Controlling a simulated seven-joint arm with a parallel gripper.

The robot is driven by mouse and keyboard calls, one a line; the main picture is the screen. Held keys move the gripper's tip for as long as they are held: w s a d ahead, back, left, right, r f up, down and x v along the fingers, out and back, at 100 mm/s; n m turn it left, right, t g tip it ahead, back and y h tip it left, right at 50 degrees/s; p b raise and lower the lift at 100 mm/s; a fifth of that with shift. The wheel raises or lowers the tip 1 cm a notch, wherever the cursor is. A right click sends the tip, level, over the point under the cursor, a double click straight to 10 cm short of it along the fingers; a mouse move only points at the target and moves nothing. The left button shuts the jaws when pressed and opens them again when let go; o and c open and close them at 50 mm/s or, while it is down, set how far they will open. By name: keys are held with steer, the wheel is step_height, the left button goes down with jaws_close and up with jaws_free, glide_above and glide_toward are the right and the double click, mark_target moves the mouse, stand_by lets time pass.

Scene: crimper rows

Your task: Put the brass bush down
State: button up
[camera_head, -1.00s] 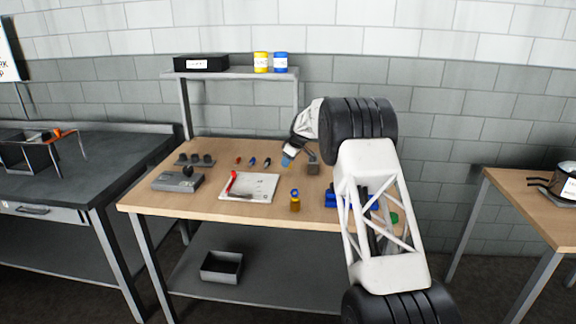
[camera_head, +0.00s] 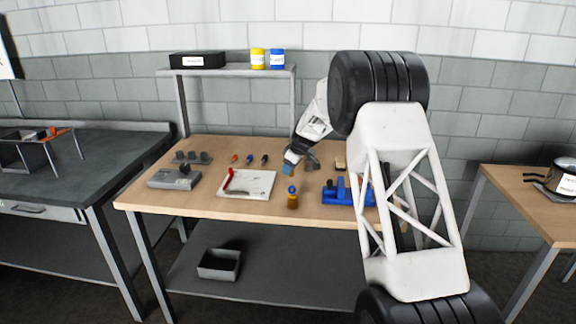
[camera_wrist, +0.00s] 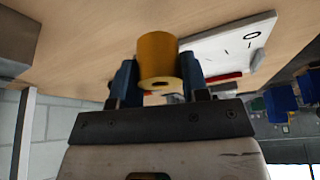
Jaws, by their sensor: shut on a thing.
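The brass bush (camera_wrist: 158,55) is a golden cylinder with a dark hole in its near end. In the wrist view it sits between the two blue fingers of my gripper (camera_wrist: 159,78), which is shut on it. In the head view my gripper (camera_head: 290,165) is over the wooden workbench (camera_head: 235,209), right of the white board and behind the amber bottle. The bush cannot be made out there. I cannot tell whether the bush touches the bench.
The white board (camera_head: 262,190) carries a red-handled tool (camera_head: 229,179). An amber bottle with a blue cap (camera_head: 292,200) stands near the front edge. A blue fixture (camera_head: 338,195) is to the right, partly behind my arm. A grey device (camera_head: 174,180) is at left.

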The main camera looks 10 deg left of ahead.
steer(key=shift+s+d+r, duration=0.1)
steer(key=shift+s+d, duration=0.1)
steer(key=shift+s, duration=0.55)
steer(key=shift+s+d+r, duration=0.1)
steer(key=shift+s+d, duration=0.15)
steer(key=shift+s, duration=0.5)
steer(key=shift+s+d+r, duration=0.1)
steer(key=shift+s+d, duration=0.1)
steer(key=shift+s, duration=0.55)
steer(key=shift+d, duration=0.15)
steer(key=s+d+r+m+t+h, duration=0.1)
steer(key=s+d+r+m, duration=0.25)
steer(key=d, duration=0.55)
steer(key=s+d+r+m+t+h, duration=0.1)
steer(key=s+d+r+m, duration=0.3)
steer(key=d, duration=0.5)
steer(key=s+d+r+m+t+h, duration=0.15)
steer(key=s+d+m, duration=0.3)
steer(key=d, duration=0.45)
steer(key=s+a+f+n+g+y, duration=0.2)
steer(key=s+f+n+g, duration=0.3)
steer(key=n, duration=1.1)
steer(key=shift+s+a+f+y, duration=0.2)
steer(key=shift+s+f+y, duration=0.5)
steer(key=shift+s, duration=0.65)
